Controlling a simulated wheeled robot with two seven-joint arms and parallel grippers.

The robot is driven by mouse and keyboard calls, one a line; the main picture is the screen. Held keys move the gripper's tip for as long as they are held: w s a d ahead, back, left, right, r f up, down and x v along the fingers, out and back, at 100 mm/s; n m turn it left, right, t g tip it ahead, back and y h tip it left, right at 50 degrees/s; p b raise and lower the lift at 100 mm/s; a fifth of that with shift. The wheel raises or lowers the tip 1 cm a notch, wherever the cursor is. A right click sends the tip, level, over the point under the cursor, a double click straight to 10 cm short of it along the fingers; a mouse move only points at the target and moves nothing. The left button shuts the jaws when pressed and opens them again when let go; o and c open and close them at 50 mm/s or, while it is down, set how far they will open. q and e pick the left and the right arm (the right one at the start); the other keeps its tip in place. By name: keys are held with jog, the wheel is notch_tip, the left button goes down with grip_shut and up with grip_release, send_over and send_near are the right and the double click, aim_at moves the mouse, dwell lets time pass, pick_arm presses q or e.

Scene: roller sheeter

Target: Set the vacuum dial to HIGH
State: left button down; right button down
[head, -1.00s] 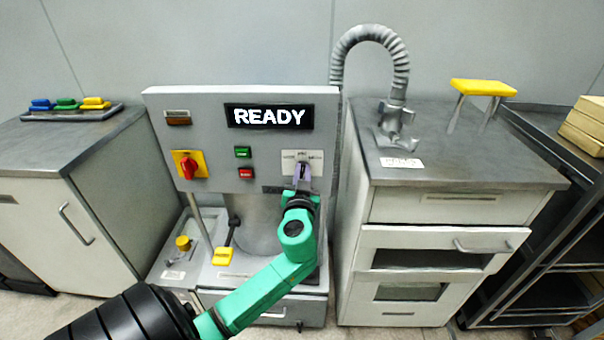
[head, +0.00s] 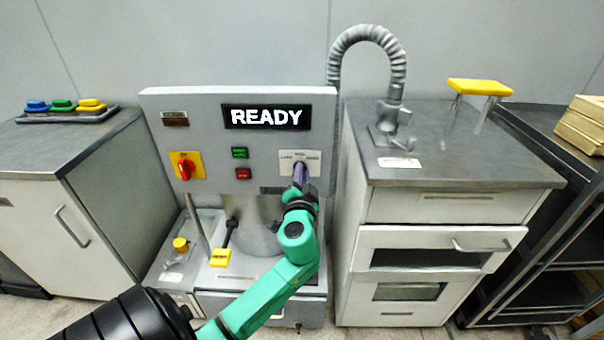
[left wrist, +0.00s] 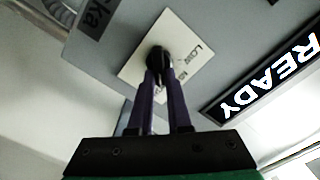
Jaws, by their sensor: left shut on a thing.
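The vacuum dial is a dark knob (left wrist: 158,60) on a white label plate (left wrist: 188,52), seen in the left wrist view. The plate also shows in the head view (head: 313,158), on the right of the machine's grey front panel. My left gripper (left wrist: 161,80) has its purple fingers shut on the knob. In the head view my left gripper (head: 300,172) reaches the plate from below and hides the knob. Part of the word LOW can be read on the plate; the dial's pointer is not clear. My right gripper is not in view.
The display (head: 267,117) above reads READY. A red rotary switch (head: 185,168) on a yellow plate, a green button (head: 240,153) and a red button (head: 244,174) sit left of my gripper. A counter with a curved hose (head: 372,40) stands at the right.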

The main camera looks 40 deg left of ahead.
pick_arm(q)
jog(key=shift+f, duration=0.1)
jog(key=c, duration=0.9)
grip_release()
jog(key=shift+o, duration=0.2)
jog(key=b+v, duration=0.3)
jog(key=v, duration=1.1)
jog(key=shift+s+d, duration=0.2)
jog(key=shift+d, duration=0.05)
